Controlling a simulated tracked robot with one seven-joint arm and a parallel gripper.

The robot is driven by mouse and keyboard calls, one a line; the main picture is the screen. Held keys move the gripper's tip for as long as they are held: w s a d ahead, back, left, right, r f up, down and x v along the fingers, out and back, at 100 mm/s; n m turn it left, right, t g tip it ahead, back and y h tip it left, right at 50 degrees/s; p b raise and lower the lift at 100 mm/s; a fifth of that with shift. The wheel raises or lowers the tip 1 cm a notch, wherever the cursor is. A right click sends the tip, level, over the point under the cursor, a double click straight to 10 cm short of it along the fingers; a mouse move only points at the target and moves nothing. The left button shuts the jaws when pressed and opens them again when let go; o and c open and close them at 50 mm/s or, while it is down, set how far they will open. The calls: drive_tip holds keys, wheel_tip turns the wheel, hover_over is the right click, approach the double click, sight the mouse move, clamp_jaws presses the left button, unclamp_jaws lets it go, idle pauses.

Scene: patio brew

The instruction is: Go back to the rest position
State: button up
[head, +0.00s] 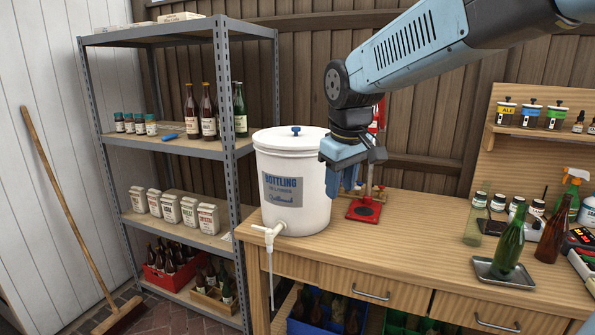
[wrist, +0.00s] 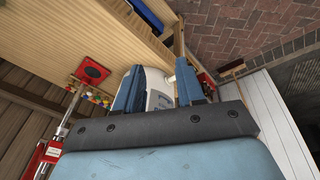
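My gripper (head: 343,182) hangs in the air just right of the white bottling bucket (head: 290,215), near the bucket's upper side. In the wrist view its two blue fingers stand apart, so my gripper (wrist: 160,84) is open. Nothing shows held between them. Part of the white bucket (wrist: 158,100) appears beyond the gap, and the fingers hide much of it there. In the head view I cannot tell whether the gripper touches the bucket.
A red bottle capper (head: 364,210) stands on the workbench (head: 400,235) behind my gripper. A green bottle (head: 509,240) stands on a metal tray (head: 503,275), beside a brown bottle (head: 554,232). A metal shelf (head: 180,148) stands left. The bench middle is clear.

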drive_tip(key=s+d+f+m+t, duration=0.1)
drive_tip(key=s+d+m, duration=0.6)
drive_tip(key=s+d, duration=0.7)
drive_tip(key=shift+s+d+f+t, duration=0.2)
drive_tip(key=shift+s+f+t, duration=0.1)
drive_tip(key=shift+s+t, duration=0.65)
